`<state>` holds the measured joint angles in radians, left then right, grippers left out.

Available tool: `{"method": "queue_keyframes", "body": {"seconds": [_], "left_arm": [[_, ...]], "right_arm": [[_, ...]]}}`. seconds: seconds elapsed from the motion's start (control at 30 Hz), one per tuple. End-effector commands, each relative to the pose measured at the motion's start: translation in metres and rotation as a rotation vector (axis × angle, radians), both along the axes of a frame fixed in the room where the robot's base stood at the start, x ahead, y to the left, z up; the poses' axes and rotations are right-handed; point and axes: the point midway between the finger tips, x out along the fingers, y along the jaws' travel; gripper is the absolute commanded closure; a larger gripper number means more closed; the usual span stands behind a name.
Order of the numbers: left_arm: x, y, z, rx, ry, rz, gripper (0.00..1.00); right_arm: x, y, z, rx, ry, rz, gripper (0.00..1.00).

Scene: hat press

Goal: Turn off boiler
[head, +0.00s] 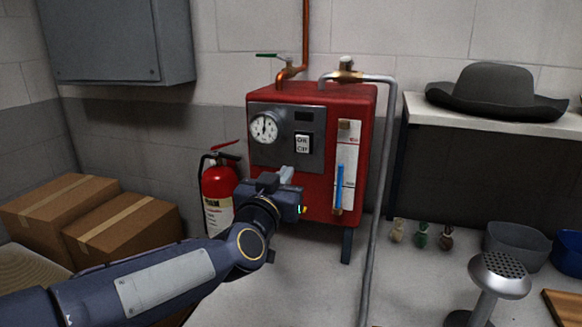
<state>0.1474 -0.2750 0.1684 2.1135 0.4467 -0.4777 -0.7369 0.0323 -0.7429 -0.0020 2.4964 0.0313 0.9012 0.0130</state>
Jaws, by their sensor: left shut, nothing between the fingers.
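The boiler (352,100) is a red box on dark legs in the middle of the head view. Its front has a dark panel with a round white gauge (265,128) and a white on/off switch (303,143). My left gripper (287,174) is shut and empty, just below the panel in the picture. Its fingers point up towards the boiler front, below and a little left of the switch. I cannot tell whether they touch the boiler. My left wrist hides the lower left of the boiler front. My right gripper is not in view.
A copper pipe (305,35) and a grey pipe (377,180) join the boiler top. A fire extinguisher (217,190) stands left of it, near cardboard boxes (130,225). A grey hat (495,92) lies on the right shelf. A perforated metal head (500,275) stands front right.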

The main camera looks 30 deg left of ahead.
Motion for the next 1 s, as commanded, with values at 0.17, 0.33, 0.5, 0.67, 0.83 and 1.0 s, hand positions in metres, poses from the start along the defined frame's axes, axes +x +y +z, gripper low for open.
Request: {"method": "queue_keyframes", "body": {"seconds": [0.17,0.33,0.5,0.67,0.83,1.0], "left_arm": [[-0.026,-0.006,-0.002,0.0,-0.001,0.001,1.0],[-0.035,-0.008,-0.004,0.0,0.001,0.0,1.0],[-0.035,-0.008,-0.005,0.0,0.002,0.0,1.0],[-0.035,-0.008,-0.005,0.0,0.002,0.0,1.0],[-0.035,-0.008,-0.005,0.0,0.002,0.0,1.0],[-0.039,-0.019,-0.007,-0.025,0.046,-0.056,1.0]], "right_arm": [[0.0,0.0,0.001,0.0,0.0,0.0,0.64],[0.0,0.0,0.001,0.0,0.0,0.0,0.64],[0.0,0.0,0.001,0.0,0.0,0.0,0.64],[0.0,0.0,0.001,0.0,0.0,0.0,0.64],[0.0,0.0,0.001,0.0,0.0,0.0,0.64],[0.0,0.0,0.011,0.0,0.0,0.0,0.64]]}}
